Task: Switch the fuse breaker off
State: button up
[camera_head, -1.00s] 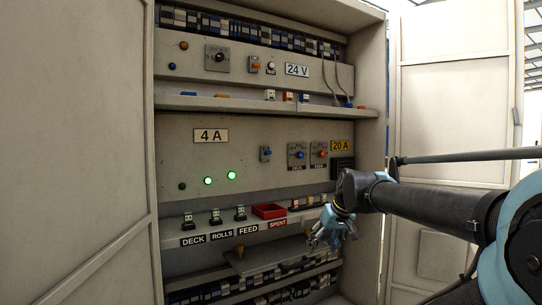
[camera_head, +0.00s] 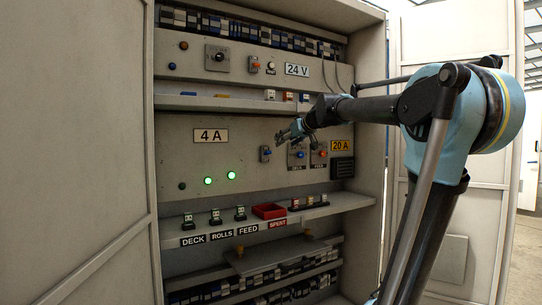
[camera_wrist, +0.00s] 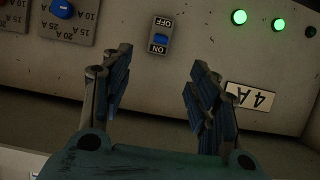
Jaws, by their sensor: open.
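The fuse breaker (camera_head: 265,154) is a small grey plate with a blue toggle on the 4 A panel. In the wrist view, which is upside down, its plate (camera_wrist: 161,36) carries ON and OFF labels, and the blue toggle sits nearer ON. My gripper (camera_head: 282,136) is in front of the panel, just above and right of the breaker in the head view. In the wrist view my gripper (camera_wrist: 159,72) is open and empty, its two fingers apart, with the breaker between and beyond their tips. No contact shows.
Two rotary selectors with a blue knob (camera_wrist: 62,8) and a red knob (camera_head: 323,154) are right of the breaker. Green lamps (camera_head: 231,175) glow left of it. A shelf below holds fuse holders (camera_head: 240,213) and a red tray (camera_head: 269,211). A ledge (camera_head: 235,103) runs above.

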aim_at(270, 152)
jog(key=x, duration=1.5)
jog(key=shift+s, duration=0.1)
jog(key=shift+c, duration=0.4)
jog(key=shift+d, duration=0.1)
jog(key=c, duration=1)
